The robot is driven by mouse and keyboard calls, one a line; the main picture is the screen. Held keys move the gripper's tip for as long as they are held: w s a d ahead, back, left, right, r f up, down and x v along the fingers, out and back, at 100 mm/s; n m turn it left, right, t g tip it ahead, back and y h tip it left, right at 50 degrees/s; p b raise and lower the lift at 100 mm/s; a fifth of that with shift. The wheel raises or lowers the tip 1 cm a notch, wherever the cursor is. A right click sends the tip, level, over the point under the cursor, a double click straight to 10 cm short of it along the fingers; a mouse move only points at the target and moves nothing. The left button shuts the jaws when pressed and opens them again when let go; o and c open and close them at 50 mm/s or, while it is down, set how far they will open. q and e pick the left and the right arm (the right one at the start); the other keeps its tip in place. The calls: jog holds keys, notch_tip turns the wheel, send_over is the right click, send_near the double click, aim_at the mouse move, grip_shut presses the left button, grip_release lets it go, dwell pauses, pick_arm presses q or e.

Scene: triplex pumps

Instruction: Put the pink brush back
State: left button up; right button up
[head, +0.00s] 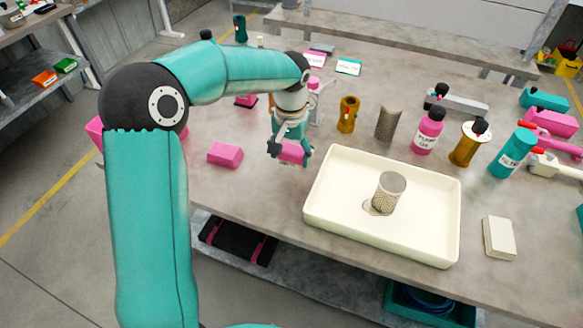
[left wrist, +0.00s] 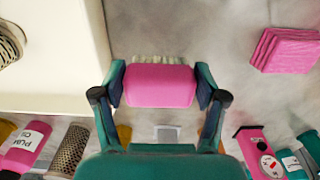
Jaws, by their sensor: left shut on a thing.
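The pink brush (head: 293,153) is between the fingers of my left gripper (head: 289,149), left of the white tray's far left corner. In the left wrist view, the pink brush (left wrist: 160,86) shows its smooth pink back, with a row of pale bristles along its far edge. Both fingers of the left gripper (left wrist: 160,92) press on its ends. I cannot tell whether the bristles touch the table. My right gripper is not in view.
The white tray (head: 335,195) holds a mesh cylinder (head: 388,192). A folded pink cloth (head: 225,155) lies left of the gripper. A brass cylinder (head: 348,114), a mesh sleeve (head: 387,123) and a pink bottle (head: 428,131) stand behind the tray. Small labelled cards (head: 348,66) lie further back.

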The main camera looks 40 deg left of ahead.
aim_at(290, 161)
pick_arm(q)
jog(key=shift+f, duration=2.4)
jog(key=o, duration=1.1)
jog(key=shift+f, duration=0.1)
jog(key=shift+r, duration=0.2)
notch_tip(290, 161, up, 12)
jog(key=shift+f+p, duration=0.1)
jog(key=shift+p, duration=0.2)
